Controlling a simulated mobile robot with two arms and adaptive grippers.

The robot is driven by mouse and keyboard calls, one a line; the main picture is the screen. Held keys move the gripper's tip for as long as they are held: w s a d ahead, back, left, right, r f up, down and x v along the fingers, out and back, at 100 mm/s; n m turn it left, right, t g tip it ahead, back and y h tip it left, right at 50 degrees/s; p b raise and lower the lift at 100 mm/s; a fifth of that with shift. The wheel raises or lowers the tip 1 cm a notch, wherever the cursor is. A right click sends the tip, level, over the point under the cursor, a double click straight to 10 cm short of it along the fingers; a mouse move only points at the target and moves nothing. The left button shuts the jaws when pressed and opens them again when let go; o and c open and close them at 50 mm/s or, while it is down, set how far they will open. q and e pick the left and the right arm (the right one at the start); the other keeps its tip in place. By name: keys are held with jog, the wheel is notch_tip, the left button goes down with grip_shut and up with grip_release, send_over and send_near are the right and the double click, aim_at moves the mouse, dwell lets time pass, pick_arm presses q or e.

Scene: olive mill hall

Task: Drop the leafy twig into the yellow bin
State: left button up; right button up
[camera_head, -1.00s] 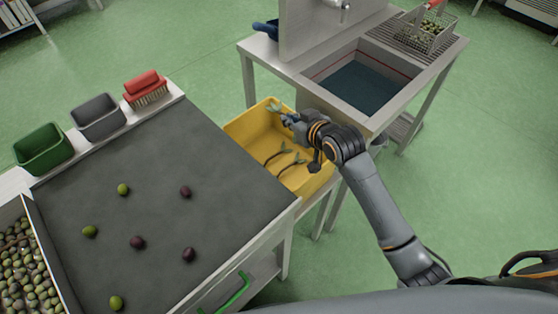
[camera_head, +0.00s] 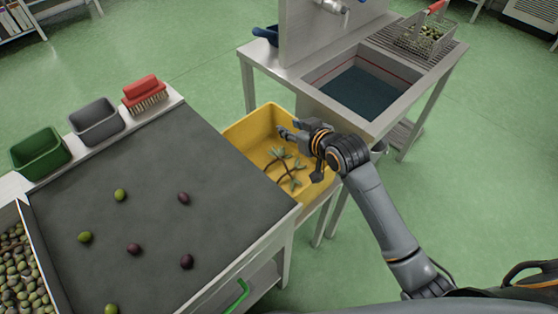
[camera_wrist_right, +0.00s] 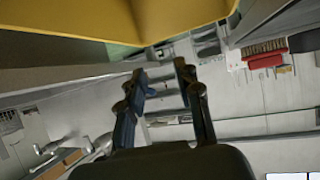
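The yellow bin (camera_head: 240,131) stands between the grey sorting table and the sink, and its yellow surface also fills the top of the right wrist view (camera_wrist_right: 110,18). Leafy twigs (camera_head: 296,183) lie together on the bin's floor, with green leaves and thin brown stems. They overlap, so I cannot separate each one clearly. My right gripper (camera_head: 283,131) is above the bin, over its far part. In the right wrist view its two fingers (camera_wrist_right: 161,72) are apart with nothing between them. My left gripper is not in view.
The grey sorting table (camera_head: 85,275) holds several loose green and dark olives. A green tub (camera_head: 40,152), a grey tub (camera_head: 97,122) and a red brush (camera_head: 144,92) line its far edge. The steel sink (camera_head: 305,80) stands behind the bin, with a wire basket (camera_head: 425,40) of olives.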

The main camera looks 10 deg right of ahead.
jog(key=v, duration=1.1)
jog(key=shift+f, duration=0.1)
jog(key=s+d+f+m+g+h, duration=0.15)
jog(key=s+f+g, duration=0.25)
jog(key=s+f, duration=0.6)
jog(key=s+d+f+m+g+h, duration=0.15)
jog(key=s+f+g+h, duration=0.35)
jog(key=s, duration=0.9)
notch_tip(320, 180, down, 25)
jog(key=s+n+y+p, duration=0.1)
jog(key=y+p, duration=0.1)
jog(key=y, duration=0.1)
jog(key=s+d+f, duration=0.2)
jog(key=s+f, duration=0.5)
jog(key=s, duration=0.1)
jog(key=s+d+f+g, duration=0.1)
jog(key=s+f, duration=0.6)
jog(key=s, duration=0.1)
jog(key=shift+s+d+f+h+p, duration=0.35)
jog(key=shift+d+p, duration=0.05)
jog(key=shift+p, duration=0.05)
